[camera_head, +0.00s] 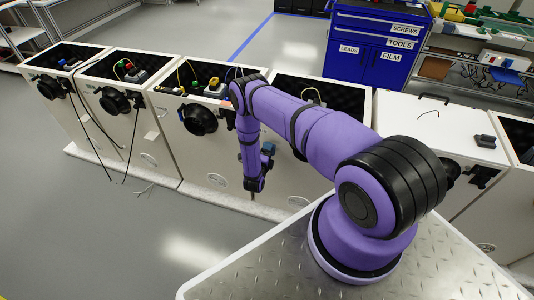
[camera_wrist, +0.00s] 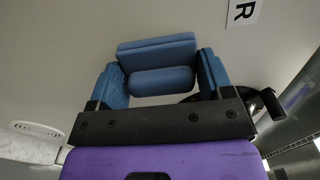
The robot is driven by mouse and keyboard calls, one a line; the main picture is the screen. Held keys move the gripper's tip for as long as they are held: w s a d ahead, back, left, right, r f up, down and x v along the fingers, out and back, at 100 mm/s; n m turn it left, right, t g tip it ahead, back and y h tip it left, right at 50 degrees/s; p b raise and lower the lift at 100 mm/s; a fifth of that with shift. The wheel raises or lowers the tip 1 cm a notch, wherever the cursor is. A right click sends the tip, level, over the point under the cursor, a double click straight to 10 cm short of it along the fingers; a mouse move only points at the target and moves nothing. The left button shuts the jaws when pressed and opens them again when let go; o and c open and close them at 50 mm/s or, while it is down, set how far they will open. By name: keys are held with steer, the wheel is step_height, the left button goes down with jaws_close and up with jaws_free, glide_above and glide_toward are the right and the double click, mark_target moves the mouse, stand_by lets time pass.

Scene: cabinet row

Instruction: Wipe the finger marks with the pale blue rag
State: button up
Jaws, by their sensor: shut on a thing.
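My gripper (camera_wrist: 160,75) has blue fingers and is shut on a folded blue pad, which looks like the rag (camera_wrist: 157,52). The pad spans between the two fingers, in front of a pale cabinet face (camera_wrist: 60,60). I cannot tell whether the pad touches that face. In the head view my gripper (camera_head: 268,148) is a small blue shape at the end of my purple arm, near the front of the middle cabinets. The rag cannot be made out there. No finger marks can be made out in either view; my arm and gripper hide part of the cabinet fronts.
White open-topped cabinets (camera_head: 110,135) stand in a row, several with black round fittings (camera_head: 199,119) and hanging cables. In the wrist view a black handle (camera_wrist: 268,103) is close at right, with an R label (camera_wrist: 242,11) above. Grey floor (camera_head: 70,220) lies open at front left.

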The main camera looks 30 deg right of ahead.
mark_target(279, 144)
steer(key=shift+w+d, duration=0.45)
steer(key=shift+d, duration=0.15)
stand_by(0.3)
steer(key=shift+s+d, duration=0.55)
steer(key=shift+s, duration=0.25)
steer(key=shift+s+d, duration=0.55)
steer(key=shift+s, duration=0.25)
steer(key=shift+d, duration=0.15)
steer(key=shift+w+a+r, duration=0.1)
steer(key=shift+w+a, duration=0.3)
steer(key=shift+w, duration=0.25)
steer(key=shift+w+a, duration=0.35)
steer(key=shift+w, duration=0.3)
steer(key=shift+w+a, duration=0.3)
steer(key=shift+w, duration=0.25)
steer(key=shift+c, duration=0.7)
steer(key=shift+r, duration=1.3)
steer(key=shift+s+d+f, duration=0.1)
steer(key=shift+s+d, duration=0.5)
steer(key=shift+s, duration=0.3)
steer(key=shift+s+d+f, duration=0.1)
steer(key=shift+s+d, duration=0.45)
steer(key=shift+s, duration=0.35)
steer(key=shift+s+a, duration=0.1)
steer(key=shift+a, duration=0.05)
